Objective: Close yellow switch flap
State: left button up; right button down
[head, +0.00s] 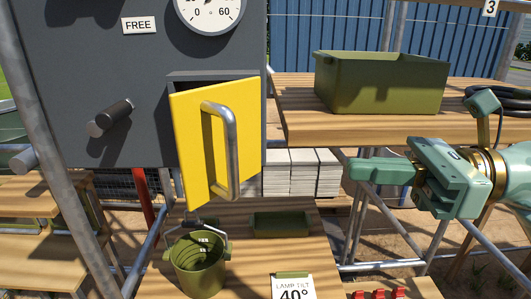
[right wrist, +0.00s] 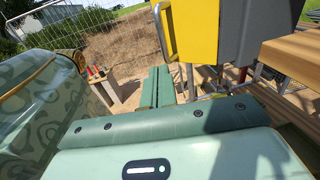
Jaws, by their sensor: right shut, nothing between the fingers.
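The yellow switch flap (head: 190,140) with its grey bar handle (head: 230,150) stands swung out from the dark grey cabinet (head: 70,70), open, with a dark recess (head: 205,82) showing behind its top edge. The flap also shows at the top of the right wrist view (right wrist: 192,30), with its handle (right wrist: 163,30) at its left edge. My right gripper (head: 358,171) is to the right of the flap, apart from it, fingers together and empty, pointing left. Its fingers also show in the right wrist view (right wrist: 157,88). My left gripper is not in view.
An olive bin (head: 380,85) sits on the wooden shelf at right. A green bucket (head: 200,266), a small green tray (head: 282,225) and a "LAMP TILT 40°" card (head: 292,288) are on the lower bench. A dark knob (head: 110,118) sticks out left of the flap.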

jog(key=w+a+p, duration=0.3)
jog(key=a+p, duration=0.4)
jog(key=a, duration=0.5)
jog(key=shift+a, duration=0.4)
jog(key=shift+f, duration=0.1)
